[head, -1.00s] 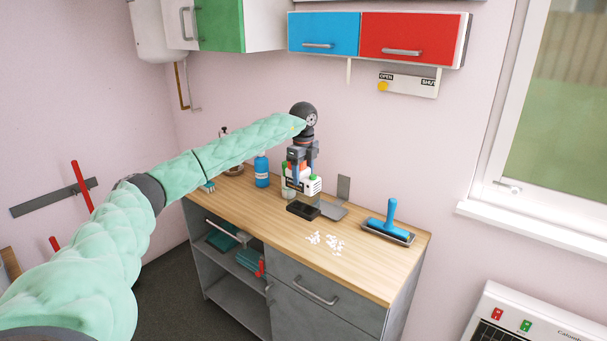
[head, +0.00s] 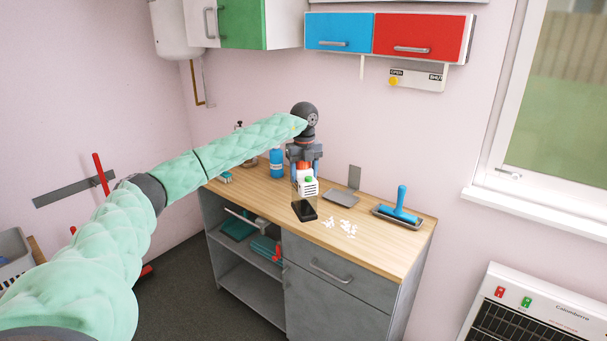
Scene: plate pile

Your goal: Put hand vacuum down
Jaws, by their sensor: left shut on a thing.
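The hand vacuum (head: 307,187) has a white body with a red and a green part and a black nozzle end below it. My left gripper (head: 304,171) reaches in from the left and is shut on the top of the vacuum, which points downward. In the picture the vacuum overlaps the wooden worktop (head: 376,254). I cannot tell whether the nozzle touches the wood or hangs just above it. The gripper hides part of the vacuum's top. My right gripper is out of view.
White scraps (head: 343,228) lie right of the nozzle. A grey metal stand (head: 341,198) is behind them, and a blue-handled tool (head: 402,207) lies to the right. A blue bottle (head: 276,163) stands behind left. The front right of the worktop is clear.

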